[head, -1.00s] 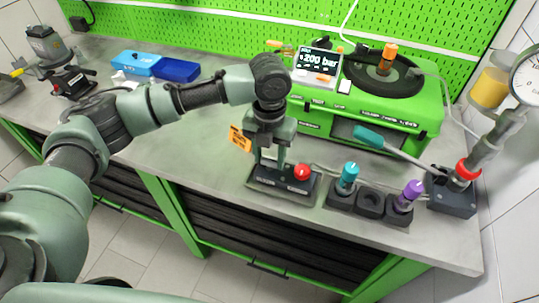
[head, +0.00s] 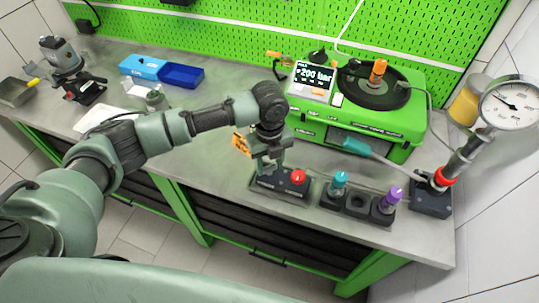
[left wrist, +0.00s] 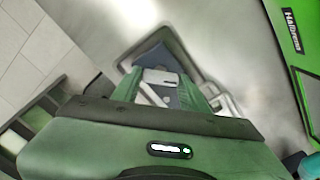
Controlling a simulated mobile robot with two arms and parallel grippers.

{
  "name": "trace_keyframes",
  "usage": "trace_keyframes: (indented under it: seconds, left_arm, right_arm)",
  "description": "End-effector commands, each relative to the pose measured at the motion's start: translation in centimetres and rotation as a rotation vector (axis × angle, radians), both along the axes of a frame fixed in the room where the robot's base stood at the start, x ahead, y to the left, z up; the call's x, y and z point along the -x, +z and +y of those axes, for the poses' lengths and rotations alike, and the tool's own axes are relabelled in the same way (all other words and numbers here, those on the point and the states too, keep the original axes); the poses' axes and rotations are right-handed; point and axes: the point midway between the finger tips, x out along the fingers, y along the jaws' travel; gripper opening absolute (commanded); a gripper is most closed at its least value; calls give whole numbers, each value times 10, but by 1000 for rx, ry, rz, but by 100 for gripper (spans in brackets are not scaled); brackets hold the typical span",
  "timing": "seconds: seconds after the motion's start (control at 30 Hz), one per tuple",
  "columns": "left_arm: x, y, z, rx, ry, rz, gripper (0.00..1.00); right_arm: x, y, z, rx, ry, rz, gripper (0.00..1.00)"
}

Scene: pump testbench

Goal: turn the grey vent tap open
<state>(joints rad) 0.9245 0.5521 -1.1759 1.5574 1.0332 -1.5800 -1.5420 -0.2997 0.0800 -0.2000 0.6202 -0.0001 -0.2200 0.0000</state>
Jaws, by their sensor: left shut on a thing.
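A dark block (head: 295,189) with a red knob (head: 298,177) on its right side stands near the bench's front edge. My left gripper (head: 266,169) points down at the left part of this block in the head view. In the left wrist view, my left gripper (left wrist: 162,92) is shut on a small grey piece, which I take to be the grey vent tap (left wrist: 158,76). Its fingers cover much of the tap, so I cannot tell how far it is turned. My right gripper is not in view.
A holder carries a teal-topped tool (head: 340,181) and a purple-topped tool (head: 393,194) to the right. Behind stands the green test bench unit (head: 400,128) with a display (head: 312,75). A pressure gauge (head: 512,103) rises at the right edge.

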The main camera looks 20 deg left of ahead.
Motion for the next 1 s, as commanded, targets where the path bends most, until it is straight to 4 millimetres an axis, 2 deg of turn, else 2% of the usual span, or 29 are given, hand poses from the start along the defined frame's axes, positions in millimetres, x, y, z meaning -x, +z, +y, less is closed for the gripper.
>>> trace_keyframes:
  seconds: [0.03, 0.4, 0.7, 1.0]
  left_arm:
    - [0, 6, 1, -1, 46, 1, 3]
    - [-1, 4, 1, -2, 397, -2, 3]
    - [-2, 2, 2, -2, 643, -4, 3]
    - [-2, 1, 2, -2, 795, -5, 3]
  right_arm:
    - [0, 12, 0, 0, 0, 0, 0]
    - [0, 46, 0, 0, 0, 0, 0]
    - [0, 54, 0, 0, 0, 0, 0]
    - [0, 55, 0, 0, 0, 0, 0]
